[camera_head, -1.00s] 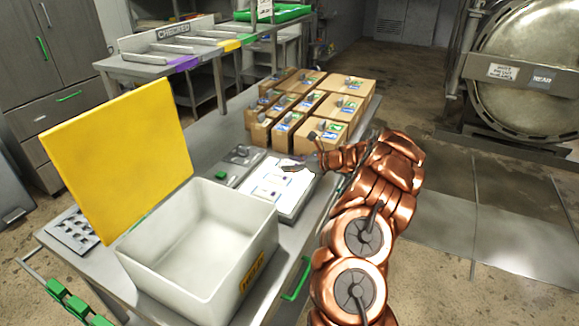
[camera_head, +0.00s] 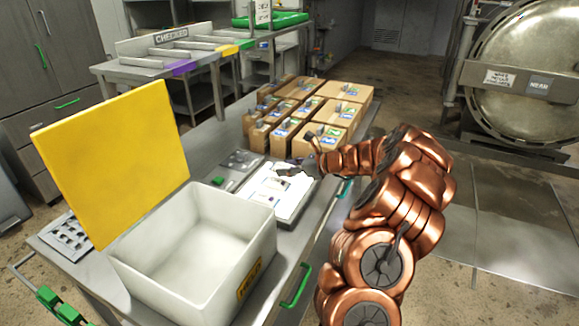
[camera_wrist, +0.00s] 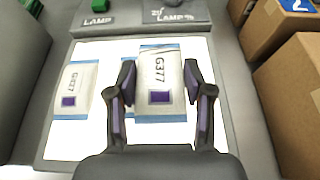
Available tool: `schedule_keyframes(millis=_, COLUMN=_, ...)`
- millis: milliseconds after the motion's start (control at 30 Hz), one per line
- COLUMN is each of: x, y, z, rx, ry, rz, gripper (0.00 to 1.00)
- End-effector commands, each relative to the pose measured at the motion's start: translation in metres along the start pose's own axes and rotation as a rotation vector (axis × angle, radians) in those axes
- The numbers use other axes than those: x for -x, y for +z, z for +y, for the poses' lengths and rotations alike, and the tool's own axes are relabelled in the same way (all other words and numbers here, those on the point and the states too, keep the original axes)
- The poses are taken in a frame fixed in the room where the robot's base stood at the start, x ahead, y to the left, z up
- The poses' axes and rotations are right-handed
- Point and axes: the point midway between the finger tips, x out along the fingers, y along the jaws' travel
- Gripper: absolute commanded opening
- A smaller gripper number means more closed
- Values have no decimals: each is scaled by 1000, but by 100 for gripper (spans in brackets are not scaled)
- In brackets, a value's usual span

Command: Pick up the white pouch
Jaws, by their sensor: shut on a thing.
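A white pouch with blue edges, a purple square and the print G377 (camera_wrist: 157,70) is between the two fingers of my gripper (camera_wrist: 158,84) in the wrist view. The fingers are shut on its two sides. A second, similar pouch, marked G427 (camera_wrist: 73,88), lies flat to the left on the bright lamp panel (camera_wrist: 92,142). A strip of blue and white shows beside and below the held pouch; I cannot tell what it belongs to. In the head view, my gripper (camera_head: 297,169) is over the far part of the panel (camera_head: 286,208), and the pouch there is small and unclear.
An open white bin (camera_head: 195,245) with a raised yellow lid (camera_head: 112,155) stands on the near left. Several cardboard boxes (camera_head: 342,112) stand just beyond the panel. A sorting bench marked CHECKED (camera_head: 170,62) is at the back left. A round autoclave door (camera_head: 525,60) is at the right.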

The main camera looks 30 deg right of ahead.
Motion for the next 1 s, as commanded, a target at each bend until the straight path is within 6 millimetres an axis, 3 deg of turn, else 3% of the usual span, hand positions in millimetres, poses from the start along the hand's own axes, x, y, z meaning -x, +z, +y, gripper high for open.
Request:
schedule_keyframes(millis=533, x=20, y=1, z=87, rx=1, ry=5, rz=-5, gripper=17)
schedule_keyframes(millis=800, x=26, y=1, z=108, rx=0, ry=2, rz=-2, gripper=17)
schedule_keyframes(millis=1000, x=27, y=1, z=112, rx=1, ry=3, rz=-2, gripper=17)
